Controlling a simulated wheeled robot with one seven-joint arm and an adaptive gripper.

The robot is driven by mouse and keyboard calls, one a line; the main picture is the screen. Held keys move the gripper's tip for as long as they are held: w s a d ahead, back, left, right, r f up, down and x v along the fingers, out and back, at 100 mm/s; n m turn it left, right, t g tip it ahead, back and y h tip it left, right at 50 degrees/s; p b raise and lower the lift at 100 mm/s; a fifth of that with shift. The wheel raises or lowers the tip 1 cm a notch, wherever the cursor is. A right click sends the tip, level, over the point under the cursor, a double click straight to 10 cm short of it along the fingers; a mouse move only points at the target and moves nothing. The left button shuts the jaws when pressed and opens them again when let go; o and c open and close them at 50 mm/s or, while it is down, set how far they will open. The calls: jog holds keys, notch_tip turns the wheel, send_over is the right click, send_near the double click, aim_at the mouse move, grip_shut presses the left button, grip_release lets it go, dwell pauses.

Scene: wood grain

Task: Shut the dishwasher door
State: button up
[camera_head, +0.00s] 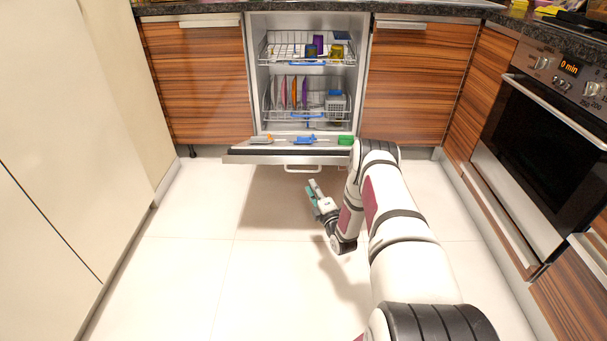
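The dishwasher (362,50) stands open between wood-grain cabinets. Its door (240,157) is folded down, so its inner face and near edge show, with a pale handle (303,169) below the edge. My gripper (313,188) is on the near side of the door, lower in the picture and below the handle, apart from it in the picture. It points toward the door over the tiled floor. Its fingers are too small to tell whether they are open or shut. My arm hides the door's right end.
Inside are an upper rack (275,50) with cups and a lower rack (268,103) with plates and a basket. Small coloured items, including a blue one (305,140), lie at the door's inner side. An oven (545,130) stands right. Floor (200,260) left of my arm is clear.

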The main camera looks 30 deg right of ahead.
aim_at(303, 170)
jog(key=b+x, duration=0.3)
jog(key=x, duration=0.7)
jog(key=shift+b, duration=0.35)
grip_shut()
